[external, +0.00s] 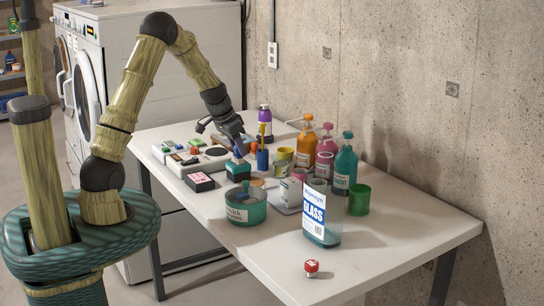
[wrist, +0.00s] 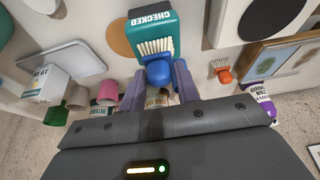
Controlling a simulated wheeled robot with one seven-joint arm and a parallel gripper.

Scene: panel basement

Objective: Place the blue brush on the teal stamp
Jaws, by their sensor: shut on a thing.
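My gripper (external: 232,137) is shut on the blue brush (external: 238,152), above the table's middle. In the wrist view the fingers (wrist: 159,73) close on both sides of the brush's rounded blue handle (wrist: 160,74). Its pale bristles show in front of the teal stamp (wrist: 150,24), which reads "CHECKED". In the external view the teal stamp (external: 238,171) stands directly below the brush. The brush looks upright and very close to the stamp's top; I cannot tell whether they touch.
A green tub (external: 245,213), a glass-cleaner bottle (external: 322,215) and several pump bottles (external: 346,165) crowd the table (external: 370,262).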

